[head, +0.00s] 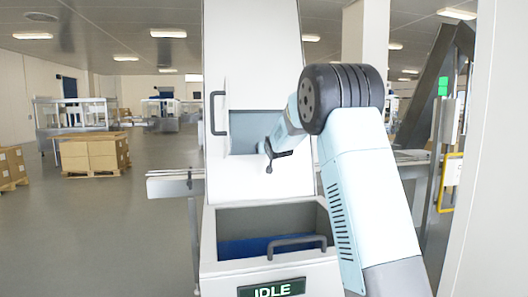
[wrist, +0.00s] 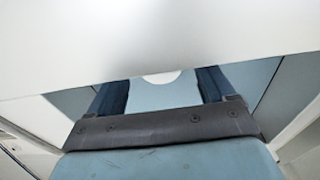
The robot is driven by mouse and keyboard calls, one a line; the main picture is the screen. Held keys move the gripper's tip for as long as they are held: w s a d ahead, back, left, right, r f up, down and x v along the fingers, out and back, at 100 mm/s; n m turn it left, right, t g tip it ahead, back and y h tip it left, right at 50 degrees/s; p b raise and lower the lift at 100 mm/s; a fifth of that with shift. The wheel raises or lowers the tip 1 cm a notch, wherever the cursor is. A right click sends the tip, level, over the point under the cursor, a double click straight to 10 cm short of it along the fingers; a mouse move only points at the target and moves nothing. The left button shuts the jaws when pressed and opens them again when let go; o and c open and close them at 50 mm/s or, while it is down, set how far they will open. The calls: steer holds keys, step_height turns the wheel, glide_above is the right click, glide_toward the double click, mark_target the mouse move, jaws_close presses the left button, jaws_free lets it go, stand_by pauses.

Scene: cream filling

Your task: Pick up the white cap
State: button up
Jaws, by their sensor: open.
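In the wrist view a white rounded piece (wrist: 162,77), which looks like the white cap, shows between my two blue fingers. Its upper part is hidden behind a broad white panel edge. My gripper (wrist: 163,84) is open, with a finger on each side of the white piece, and I see no contact. The fingertips are partly hidden by the panel. In the head view my gripper (head: 270,160) is small and dark, in front of the recess (head: 243,146) of the white machine. I cannot make out the cap in the head view.
The white machine (head: 252,50) has a handle on its left side and an open lower bin (head: 225,220) with a blue inside. A display (head: 272,288) reads IDLE. A narrow conveyor (head: 172,186) sticks out left.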

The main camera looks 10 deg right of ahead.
steer(key=shift+w+f, duration=0.1)
steer(key=shift+w, duration=0.4)
steer(key=shift+c, duration=0.3)
steer(key=c, duration=1)
steer(key=shift+r, duration=0.3)
step_height(320, 180, up, 2)
steer(key=shift+r, duration=0.2)
steer(key=s+r, duration=0.3)
steer(key=s, duration=0.1)
steer(key=s+a+r, duration=0.1)
steer(key=s+r, duration=0.2)
steer(key=s, duration=0.2)
steer(key=s+a+r, duration=0.1)
steer(key=s+r, duration=0.3)
steer(key=s, duration=0.1)
steer(key=shift+a, duration=0.15)
